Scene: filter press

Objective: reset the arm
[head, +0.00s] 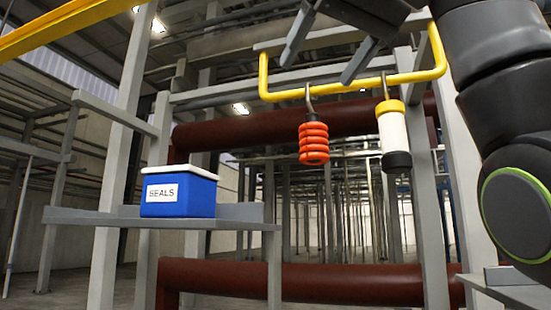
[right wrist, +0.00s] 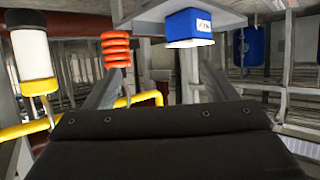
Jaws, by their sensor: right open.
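My right gripper (head: 330,47) is at the top of the head view, with its two grey fingers spread apart. It is open and nothing shows between its fingers, which also appear in the right wrist view (right wrist: 162,75). In the head view the fingers appear just above the yellow rail (head: 352,90); I cannot tell if they touch it. My dark right arm comes in from the upper right. My left gripper is not in view.
An orange-red ringed piece (head: 313,143) and a white cylinder (head: 392,130) with yellow and black ends hang from the yellow rail. A blue SEALS box (head: 178,193) stands on a grey shelf (head: 240,213) at left. Dark red pipes (head: 350,284) cross behind.

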